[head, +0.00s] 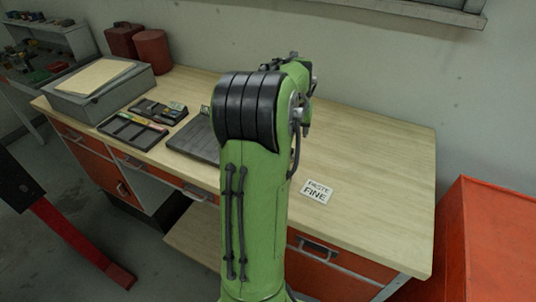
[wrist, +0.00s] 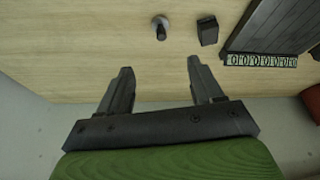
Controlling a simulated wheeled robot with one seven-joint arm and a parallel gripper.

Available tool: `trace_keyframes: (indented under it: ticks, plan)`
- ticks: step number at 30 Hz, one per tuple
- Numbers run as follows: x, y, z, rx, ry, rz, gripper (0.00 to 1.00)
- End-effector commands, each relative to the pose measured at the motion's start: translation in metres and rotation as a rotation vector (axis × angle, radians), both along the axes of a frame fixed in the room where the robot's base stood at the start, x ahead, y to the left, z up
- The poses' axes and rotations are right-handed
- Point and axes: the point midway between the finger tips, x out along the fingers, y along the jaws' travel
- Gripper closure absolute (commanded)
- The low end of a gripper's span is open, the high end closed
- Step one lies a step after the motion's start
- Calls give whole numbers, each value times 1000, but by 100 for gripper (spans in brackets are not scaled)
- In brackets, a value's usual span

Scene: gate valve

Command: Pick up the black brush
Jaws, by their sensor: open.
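My gripper (wrist: 160,66) is open in the wrist view, with nothing between its two dark fingers. Beyond the fingertips, on the pale wooden bench (wrist: 85,45), lie two small things: a round grey-and-black piece (wrist: 160,27) ahead of the gap and a black block (wrist: 207,30) ahead of the right finger. Both are apart from the fingers. I cannot tell for sure whether either is the black brush. In the head view my green arm hides part of the bench, and I make out no brush there.
A dark ribbed mat (head: 195,141) lies left of my arm. A black compartment tray (head: 132,130) and a grey box (head: 97,92) are farther left. A white "PASTE FINE" card (head: 317,191) lies on the right.

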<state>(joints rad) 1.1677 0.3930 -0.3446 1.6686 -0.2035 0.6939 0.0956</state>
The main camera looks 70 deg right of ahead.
Motion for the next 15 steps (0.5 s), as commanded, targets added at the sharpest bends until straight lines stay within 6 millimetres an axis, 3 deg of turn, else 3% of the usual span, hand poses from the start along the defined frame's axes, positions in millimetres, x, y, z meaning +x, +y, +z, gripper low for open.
trace_keyframes:
  ticks: [2, 12, 15]
  plan:
    - [-2, -3, -6, 2, 2, -5, 34]
    - [4, -32, -82, 5, 2, -3, 34]
    - [5, -38, -94, 2, 1, -3, 34]
